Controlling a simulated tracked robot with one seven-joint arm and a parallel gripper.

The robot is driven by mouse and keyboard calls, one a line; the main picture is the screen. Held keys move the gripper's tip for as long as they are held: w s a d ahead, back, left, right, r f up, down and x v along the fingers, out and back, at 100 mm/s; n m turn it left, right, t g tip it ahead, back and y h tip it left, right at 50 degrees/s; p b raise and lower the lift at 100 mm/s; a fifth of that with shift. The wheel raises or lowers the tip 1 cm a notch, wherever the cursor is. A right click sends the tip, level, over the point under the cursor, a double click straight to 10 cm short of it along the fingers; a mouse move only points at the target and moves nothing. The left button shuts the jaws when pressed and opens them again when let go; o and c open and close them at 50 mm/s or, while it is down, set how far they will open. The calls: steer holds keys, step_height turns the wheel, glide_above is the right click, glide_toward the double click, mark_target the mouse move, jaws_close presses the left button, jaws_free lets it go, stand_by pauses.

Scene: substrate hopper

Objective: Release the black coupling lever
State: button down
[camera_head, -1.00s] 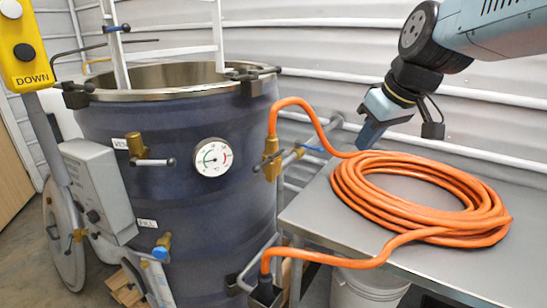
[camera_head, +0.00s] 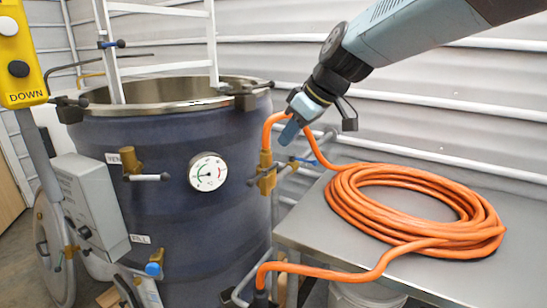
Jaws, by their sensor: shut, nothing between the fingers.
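A brass hose coupling (camera_head: 266,175) sits on the right side of the dark drum (camera_head: 205,225). A short lever with a black tip (camera_head: 252,182) sticks out to its left. A blue handle (camera_head: 302,160) sticks out to its right. The orange hose (camera_head: 268,130) rises from the coupling, loops over and runs down to the coil. My gripper (camera_head: 287,135) is shut and empty, pointing down just above and right of the coupling. It overlaps the hose loop in the picture; I cannot tell if it touches.
The coiled orange hose (camera_head: 345,195) lies on the metal table (camera_head: 480,270) at right. A gauge (camera_head: 208,172), a vent valve (camera_head: 130,160) and rim clamps (camera_head: 245,90) are on the drum. A yellow pendant (camera_head: 18,50) hangs at upper left. The drum's mouth is open.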

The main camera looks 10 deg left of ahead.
mark_target(256, 178)
steer(key=x, duration=1.3)
steer(key=shift+f, duration=0.25)
